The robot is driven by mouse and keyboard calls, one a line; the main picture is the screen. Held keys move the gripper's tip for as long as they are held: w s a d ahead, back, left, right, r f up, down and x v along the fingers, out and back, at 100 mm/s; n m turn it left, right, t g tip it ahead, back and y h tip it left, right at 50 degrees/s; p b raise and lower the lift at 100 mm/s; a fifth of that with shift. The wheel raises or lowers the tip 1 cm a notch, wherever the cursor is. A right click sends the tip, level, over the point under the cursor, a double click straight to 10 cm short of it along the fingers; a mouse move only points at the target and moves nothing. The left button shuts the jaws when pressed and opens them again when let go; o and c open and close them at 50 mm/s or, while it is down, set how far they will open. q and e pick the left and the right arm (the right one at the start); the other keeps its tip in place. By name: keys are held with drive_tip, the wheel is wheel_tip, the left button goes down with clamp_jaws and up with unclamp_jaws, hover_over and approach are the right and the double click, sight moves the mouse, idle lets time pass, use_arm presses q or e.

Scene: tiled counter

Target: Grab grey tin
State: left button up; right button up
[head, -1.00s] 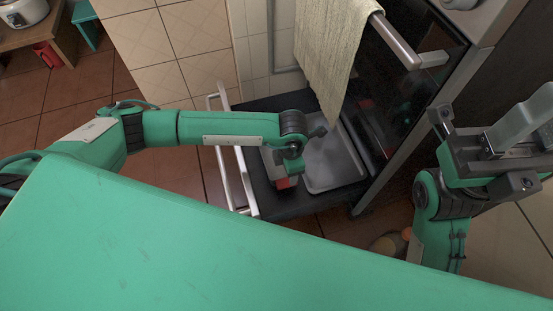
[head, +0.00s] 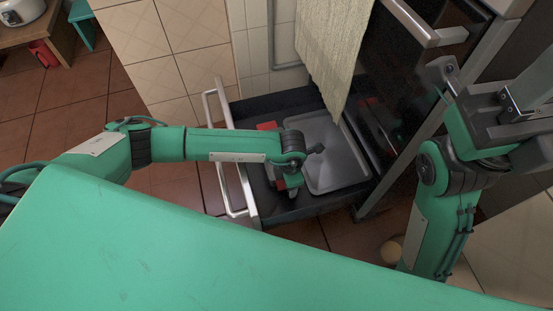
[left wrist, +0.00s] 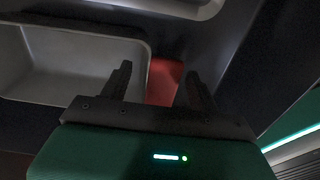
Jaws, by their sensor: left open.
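The grey tin (head: 337,153) is a shallow rectangular tray lying in the open dark drawer. Its rim and inside also show at the upper left of the left wrist view (left wrist: 75,62). My left gripper (head: 292,184) points down into the drawer, just left of the tin; the arm hides its fingertips in the head view. In the left wrist view my left gripper (left wrist: 157,80) is open, with the tin's rounded corner near the left finger. Nothing is held. My right gripper (head: 490,95) is at the upper right, far from the tin; its jaws are unclear.
A red item (head: 267,126) lies in the drawer left of the tin and shows between my fingers in the left wrist view (left wrist: 163,82). The drawer's white handle (head: 232,160) faces left. A towel (head: 333,50) hangs from the oven handle (head: 425,28) above the drawer's back.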

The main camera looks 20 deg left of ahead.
use_arm(q)
drive_tip(key=shift+c, duration=0.4)
drive_tip(key=c, duration=1.3)
drive_tip(key=shift+o, duration=0.2)
drive_tip(key=shift+r, duration=0.1)
